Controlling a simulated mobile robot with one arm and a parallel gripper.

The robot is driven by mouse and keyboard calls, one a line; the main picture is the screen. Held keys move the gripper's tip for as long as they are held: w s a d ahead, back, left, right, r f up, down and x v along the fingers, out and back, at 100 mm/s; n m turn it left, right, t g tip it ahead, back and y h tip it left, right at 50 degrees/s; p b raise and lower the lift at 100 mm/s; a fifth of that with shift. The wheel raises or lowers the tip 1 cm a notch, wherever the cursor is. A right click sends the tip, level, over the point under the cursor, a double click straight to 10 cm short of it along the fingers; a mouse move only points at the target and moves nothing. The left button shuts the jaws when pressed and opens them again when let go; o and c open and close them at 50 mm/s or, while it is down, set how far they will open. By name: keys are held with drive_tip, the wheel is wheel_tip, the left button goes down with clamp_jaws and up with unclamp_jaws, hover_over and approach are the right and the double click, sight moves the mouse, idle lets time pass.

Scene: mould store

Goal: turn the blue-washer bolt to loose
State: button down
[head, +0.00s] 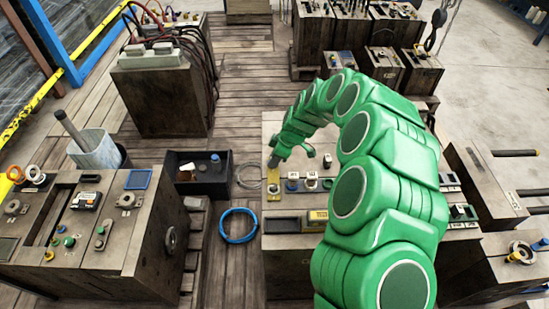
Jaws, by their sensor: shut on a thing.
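My gripper (274,161) points down over the far left part of the bench block, above a yellow plate (274,196). It is shut on a small grey-brown piece, too small and too covered by the fingers to identify. A small bolt-like fitting with a blue base (292,186) stands just right of the yellow plate, apart from the gripper. A pale fitting (311,182) and a second dark, bluish one (327,184) stand further right in the same row. I cannot tell for sure which is the blue-washer bolt. My green arm hides the right part of the block.
A black tray (230,187) with small items and a blue ring (238,225) lie left of the block. A wooden bench (150,240) with several fittings stands at left, a cabled box (165,95) behind.

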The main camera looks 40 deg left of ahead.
drive_tip(key=n, duration=0.1)
drive_tip(key=n+h, duration=0.1)
drive_tip(key=shift+w+f+n+g, duration=0.15)
drive_tip(key=shift+n+g, duration=0.25)
drive_tip(key=shift+n+h, duration=0.3)
drive_tip(key=shift+n, duration=0.6)
drive_tip(key=shift+n+g, duration=0.4)
drive_tip(key=shift+n, duration=0.4)
drive_tip(key=shift+n+h, duration=0.6)
drive_tip(key=shift+n, duration=0.5)
drive_tip(key=shift+a+n+h, duration=0.1)
drive_tip(key=shift+n+h, duration=0.2)
drive_tip(key=shift+n, duration=0.4)
drive_tip(key=shift+g, duration=0.3)
drive_tip(key=c, duration=0.8)
unclamp_jaws()
drive_tip(key=shift+c, duration=0.2)
